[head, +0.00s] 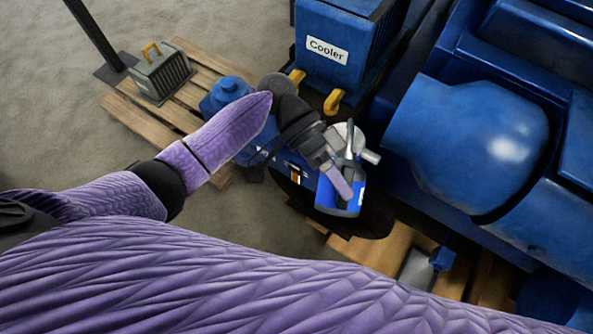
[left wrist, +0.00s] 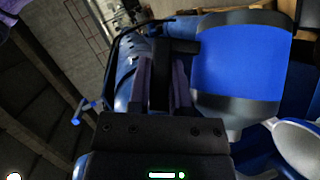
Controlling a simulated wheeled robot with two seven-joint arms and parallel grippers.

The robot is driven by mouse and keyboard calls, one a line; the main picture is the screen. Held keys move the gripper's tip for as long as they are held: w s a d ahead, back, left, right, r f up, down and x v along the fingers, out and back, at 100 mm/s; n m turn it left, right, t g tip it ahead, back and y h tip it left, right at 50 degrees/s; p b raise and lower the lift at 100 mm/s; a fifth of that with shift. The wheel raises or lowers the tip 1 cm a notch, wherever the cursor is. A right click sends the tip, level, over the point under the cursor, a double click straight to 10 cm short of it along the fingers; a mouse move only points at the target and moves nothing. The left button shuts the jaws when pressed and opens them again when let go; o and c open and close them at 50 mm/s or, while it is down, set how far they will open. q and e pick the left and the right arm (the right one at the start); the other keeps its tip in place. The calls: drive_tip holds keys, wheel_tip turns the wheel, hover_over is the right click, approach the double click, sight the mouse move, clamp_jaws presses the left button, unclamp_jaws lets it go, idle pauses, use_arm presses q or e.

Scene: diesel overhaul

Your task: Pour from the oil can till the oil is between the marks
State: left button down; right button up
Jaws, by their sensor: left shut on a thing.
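The oil can (head: 326,198), blue with a pale top, is held by my left gripper (head: 341,180) near the blue machine. My left gripper is shut on it, and the hand hides part of the can. In the left wrist view a blue body with dark bands (left wrist: 240,65), which looks like the can, is beside the fingers (left wrist: 166,85). A small gauge (head: 296,178) with a white and brownish strip shows left of the can; its marks and oil level are too small to read. Whether oil is flowing cannot be told. My right gripper is not in view.
A large blue engine (head: 465,140) fills the right side. The blue cooler box (head: 335,45) with yellow fittings stands behind the hand. A wooden pallet (head: 125,104) carries a grey caged box (head: 161,79) at the back left. Open floor (head: 60,130) lies at the left.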

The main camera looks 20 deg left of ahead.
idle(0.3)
use_arm(q)
wheel_tip(320, 180, up, 10)
drive_tip(key=p, duration=0.8)
drive_tip(key=shift+f+p, duration=0.25)
drive_tip(key=shift+p, duration=0.05)
drive_tip(key=shift+f, duration=0.2)
drive_tip(key=s+p, duration=0.6)
drive_tip(key=s, duration=0.3)
wheel_tip(320, 180, down, 15)
drive_tip(key=m+t+y+b, duration=0.2)
drive_tip(key=m+t+b, duration=0.3)
drive_tip(key=t+b, duration=0.4)
drive_tip(key=shift+d+f, duration=0.15)
drive_tip(key=shift+d, duration=0.2)
